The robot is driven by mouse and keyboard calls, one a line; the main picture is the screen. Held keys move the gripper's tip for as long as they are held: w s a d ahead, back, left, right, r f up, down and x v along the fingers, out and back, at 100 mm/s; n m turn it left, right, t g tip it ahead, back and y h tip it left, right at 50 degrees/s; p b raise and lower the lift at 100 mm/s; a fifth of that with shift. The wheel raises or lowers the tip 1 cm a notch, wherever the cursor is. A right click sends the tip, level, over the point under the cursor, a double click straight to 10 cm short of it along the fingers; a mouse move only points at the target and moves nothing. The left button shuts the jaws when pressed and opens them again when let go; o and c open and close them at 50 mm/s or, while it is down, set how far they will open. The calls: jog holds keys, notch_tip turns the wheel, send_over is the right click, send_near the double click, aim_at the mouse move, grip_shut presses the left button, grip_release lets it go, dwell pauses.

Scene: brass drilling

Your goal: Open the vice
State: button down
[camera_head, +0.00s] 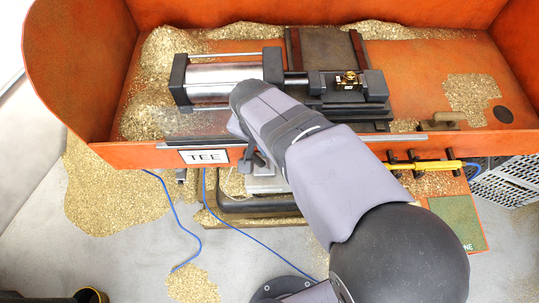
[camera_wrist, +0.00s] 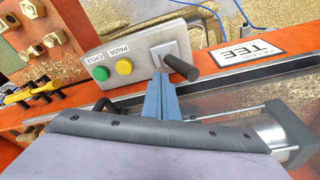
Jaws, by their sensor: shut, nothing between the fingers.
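The vice (camera_head: 375,86) sits on the machine bed in the head view, with dark jaw blocks and a brass part (camera_head: 350,77) between them. A silver air cylinder (camera_head: 222,82) with dark end caps joins it on the left by a rod. In the wrist view a black-handled lever (camera_wrist: 181,68) stands on a light grey panel (camera_wrist: 130,56). My gripper (camera_wrist: 160,76) is shut and empty, its blue fingertips close beside the lever's base plate. Whether they touch it I cannot tell. My arm hides the panel in the head view.
A green CYCLE button (camera_wrist: 100,73) and a yellow PAUSE button (camera_wrist: 124,67) sit on the panel beside the lever. Brass fittings (camera_wrist: 32,49) hang on an orange board at the left. The orange tray's front edge carries a TEE label (camera_head: 204,156). Brass chips lie around.

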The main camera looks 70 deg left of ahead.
notch_tip(320, 180, up, 8)
jog(key=w+p, duration=0.1)
jog(key=p, duration=0.4)
jog(key=shift+d+f, duration=0.15)
jog(key=shift+d, duration=0.05)
jog(key=shift+w, duration=0.1)
jog(key=d+f+n+g+h, duration=0.1)
jog(key=d+f+n, duration=0.3)
jog(key=d, duration=0.3)
jog(key=d+f+n+h, duration=0.1)
jog(key=d+f+n, duration=0.3)
jog(key=d, duration=0.3)
jog(key=w+d+m+b, duration=0.1)
jog(key=w+d+m, duration=0.4)
jog(key=d, duration=0.6)
jog(key=w+d+m+b, duration=0.1)
jog(key=w+d+m, duration=0.5)
jog(key=d, duration=0.6)
jog(key=w+d+m+b, duration=0.2)
jog(key=w+d+m, duration=0.4)
jog(key=w+d, duration=0.3)
jog(key=d+r, duration=0.1)
jog(key=d, duration=0.1)
jog(key=shift+d+g, duration=0.3)
jog(key=shift+d, duration=0.1)
